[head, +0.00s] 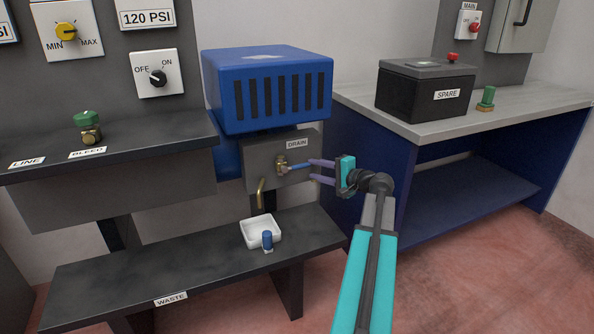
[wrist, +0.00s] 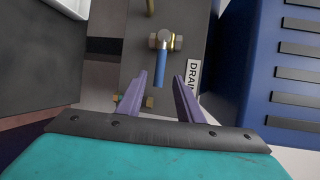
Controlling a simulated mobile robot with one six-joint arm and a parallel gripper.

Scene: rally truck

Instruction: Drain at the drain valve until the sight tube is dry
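The drain valve (head: 281,166) is a brass fitting with a blue lever, on a grey panel under the DRAIN label. The blue lever (head: 299,168) points right, toward my gripper. My gripper (head: 315,170) is open and empty, its two purple fingers at the lever's end. In the wrist view the lever (wrist: 160,69) ends close to the left fingertip of my gripper (wrist: 171,80); I cannot tell if they touch. A brass spout (head: 261,191) hangs below the valve. I cannot make out the sight tube or its level.
A white tray (head: 247,233) stands on the dark lower shelf marked WASTE (head: 170,299), with a small blue object (head: 267,240) at its front. A blue vented housing (head: 268,90) is above the valve. The grey-topped bench (head: 540,100) is at right, holding the SPARE box (head: 425,92).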

